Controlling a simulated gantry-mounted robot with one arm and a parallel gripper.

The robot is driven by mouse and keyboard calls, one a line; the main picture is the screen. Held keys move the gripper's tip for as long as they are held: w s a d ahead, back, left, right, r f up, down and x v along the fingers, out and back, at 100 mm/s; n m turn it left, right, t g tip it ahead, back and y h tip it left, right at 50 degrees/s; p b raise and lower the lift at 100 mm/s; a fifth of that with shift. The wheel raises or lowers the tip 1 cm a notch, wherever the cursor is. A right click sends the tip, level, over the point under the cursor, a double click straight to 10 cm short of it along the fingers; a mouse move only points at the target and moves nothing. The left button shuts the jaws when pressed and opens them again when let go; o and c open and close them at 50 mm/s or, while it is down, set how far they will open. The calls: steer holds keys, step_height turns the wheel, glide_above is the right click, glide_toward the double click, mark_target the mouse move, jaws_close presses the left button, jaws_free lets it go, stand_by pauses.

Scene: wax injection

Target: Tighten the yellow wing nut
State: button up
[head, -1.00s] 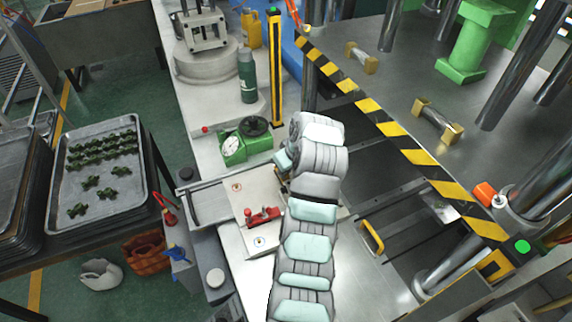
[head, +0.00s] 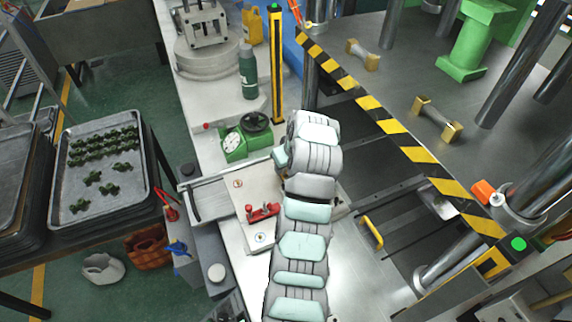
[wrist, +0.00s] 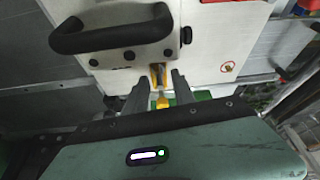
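In the wrist view the yellow wing nut (wrist: 158,76) is at the lower edge of a white plate (wrist: 210,45). A second yellow piece (wrist: 162,103) shows nearer, between the fingers; I cannot tell whether it belongs to the nut. My gripper (wrist: 160,77) has its two grey fingers apart, one on each side of the yellow parts, with narrow gaps showing. It does not appear to clamp them. In the head view my arm hides the gripper's fingertips and the wing nut.
A black handle (wrist: 110,38) sticks out of the plate beside the fingers. A striped press edge (head: 395,130) lies to the right.

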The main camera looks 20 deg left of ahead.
steer(key=shift+p+v, duration=5.15)
steer(key=shift+v, duration=0.3)
